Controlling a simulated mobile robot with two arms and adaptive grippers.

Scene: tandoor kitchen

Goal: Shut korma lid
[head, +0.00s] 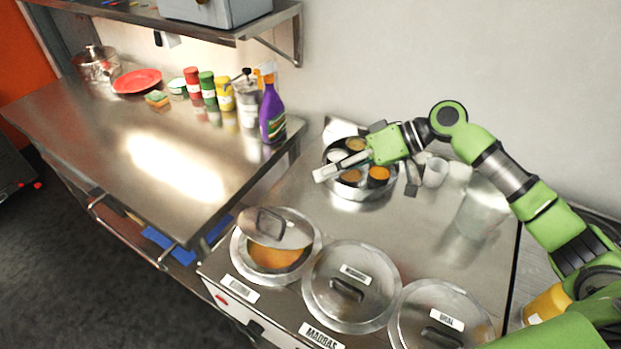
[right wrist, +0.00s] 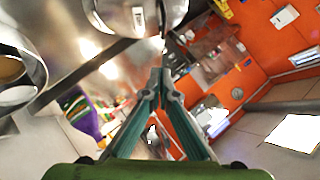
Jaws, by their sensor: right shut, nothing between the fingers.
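The leftmost of the pots set in the steel counter (head: 237,262) is partly uncovered, with orange curry (head: 275,257) showing inside; I take it for the korma, but its front label is too small to read. Its metal lid (head: 290,233) sits tilted over the back part of the opening, with its handle on top. My right gripper (head: 322,174) is shut and empty, above the round spice tin behind and right of that lid, and apart from the lid. In the right wrist view its fingertips (right wrist: 160,75) meet. My left gripper is out of the head view.
Two lidded pots stand to the right, the middle one (head: 330,317) by a "MADRAS" label. The spice tin (head: 361,188) holds several small cups. A purple spray bottle (head: 272,115) stands on the left table's edge.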

